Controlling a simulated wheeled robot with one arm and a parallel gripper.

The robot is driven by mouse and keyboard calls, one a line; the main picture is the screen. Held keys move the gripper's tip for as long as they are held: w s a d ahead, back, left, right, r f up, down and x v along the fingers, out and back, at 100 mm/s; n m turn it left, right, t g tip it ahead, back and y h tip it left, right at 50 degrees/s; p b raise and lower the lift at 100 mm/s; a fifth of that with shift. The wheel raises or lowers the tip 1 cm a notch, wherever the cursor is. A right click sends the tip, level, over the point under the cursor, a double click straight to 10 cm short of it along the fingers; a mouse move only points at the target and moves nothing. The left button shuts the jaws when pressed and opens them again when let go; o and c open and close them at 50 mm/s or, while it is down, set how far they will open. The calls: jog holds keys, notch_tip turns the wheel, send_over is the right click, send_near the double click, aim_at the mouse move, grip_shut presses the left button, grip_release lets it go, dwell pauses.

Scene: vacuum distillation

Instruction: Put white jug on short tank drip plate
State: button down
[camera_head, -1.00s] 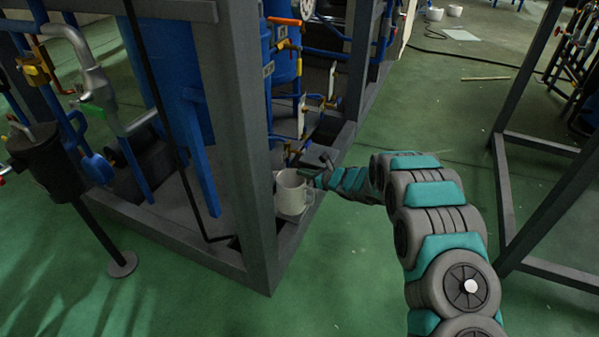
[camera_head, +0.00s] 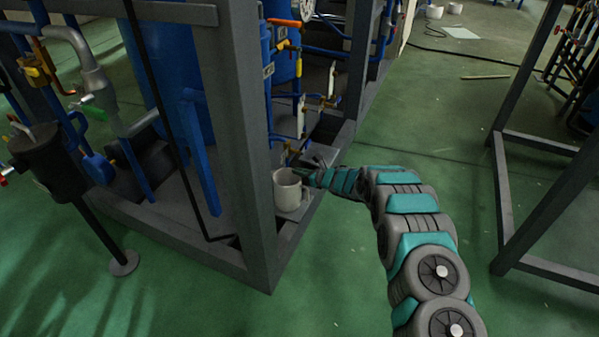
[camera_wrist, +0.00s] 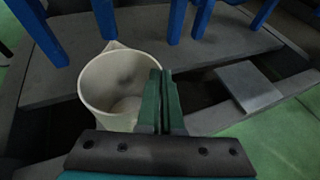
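The white jug (camera_head: 288,191) is upright at the lower corner of the grey frame in the head view. In the wrist view the jug (camera_wrist: 120,85) is open-topped and looks empty, with its spout pointing away. My gripper (camera_wrist: 163,85) has its green fingers close together at the jug's right side, where the handle is hidden, and appears shut on it. In the head view my gripper (camera_head: 306,177) meets the jug's right side. A small flat grey plate (camera_wrist: 248,84) lies right of the fingers; I cannot tell for sure that it is the drip plate. Contact beneath the jug is hidden.
A thick grey upright post (camera_head: 245,140) stands just left of the jug. Blue tanks (camera_head: 283,50) and pipes with valves rise behind it. Another grey frame (camera_head: 535,145) stands at the right.

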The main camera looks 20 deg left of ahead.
jog(key=shift+f, duration=0.15)
jog(key=c, duration=1.1)
grip_release()
jog(key=shift+r, duration=0.2)
jog(key=shift+d, duration=0.1)
jog(key=shift+b+v, duration=0.55)
jog(key=shift+v, duration=5.4)
jog(key=shift+r, duration=0.1)
